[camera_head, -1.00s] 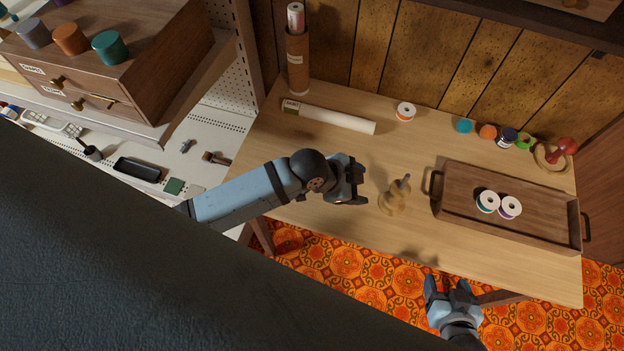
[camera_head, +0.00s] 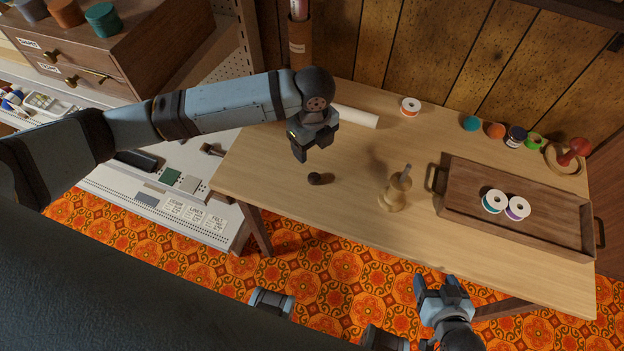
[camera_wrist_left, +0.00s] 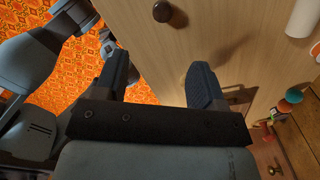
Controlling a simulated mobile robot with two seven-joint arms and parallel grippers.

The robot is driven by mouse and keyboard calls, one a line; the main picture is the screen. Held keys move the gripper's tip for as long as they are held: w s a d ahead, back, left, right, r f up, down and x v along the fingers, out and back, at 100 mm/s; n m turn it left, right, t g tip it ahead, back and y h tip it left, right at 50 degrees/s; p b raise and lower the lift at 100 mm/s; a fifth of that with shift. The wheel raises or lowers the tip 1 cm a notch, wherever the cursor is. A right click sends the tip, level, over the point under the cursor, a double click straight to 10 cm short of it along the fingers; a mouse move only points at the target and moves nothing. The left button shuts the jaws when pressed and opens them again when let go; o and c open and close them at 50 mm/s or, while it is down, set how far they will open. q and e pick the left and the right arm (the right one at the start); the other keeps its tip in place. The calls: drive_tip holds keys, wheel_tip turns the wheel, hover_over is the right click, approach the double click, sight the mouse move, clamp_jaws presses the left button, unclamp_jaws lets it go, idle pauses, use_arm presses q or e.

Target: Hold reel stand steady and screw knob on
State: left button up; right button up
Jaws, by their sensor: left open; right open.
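The reel stand (camera_head: 394,192), a tan turned piece with a thin grey post on top, stands upright on the table left of the tray. The dark brown knob (camera_head: 320,179) lies on the table left of the stand, apart from it. The knob also shows at the top of the left wrist view (camera_wrist_left: 162,11). My left gripper (camera_head: 312,146) is open and empty above the table, behind the knob in the head view. Its two fingers are spread in the left wrist view (camera_wrist_left: 160,78). My right gripper (camera_head: 439,284) is open and empty off the table's front edge.
A wooden tray (camera_head: 455,170) with two thread spools stands on the right. Several spools and a red-topped item (camera_head: 572,152) line the back edge. A white roll (camera_head: 355,117) lies behind my left gripper. The table (camera_head: 290,205) is clear around the knob and the stand.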

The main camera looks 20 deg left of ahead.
use_arm(q)
drive_tip(key=shift+f, duration=0.1)
hover_over(312, 175)
drive_tip(key=f, duration=0.8)
drive_tip(key=shift+s+d+f, duration=0.15)
drive_tip(key=shift+s+d, duration=0.1)
drive_tip(key=shift+s, duration=0.05)
drive_tip(key=shift+f, duration=0.1)
drive_tip(key=f, duration=0.5)
drive_tip(key=shift+w+a+b, duration=0.1)
drive_tip(key=shift+w+b, duration=0.15)
drive_tip(key=shift+b, duration=0.1)
drive_tip(key=c, duration=1)
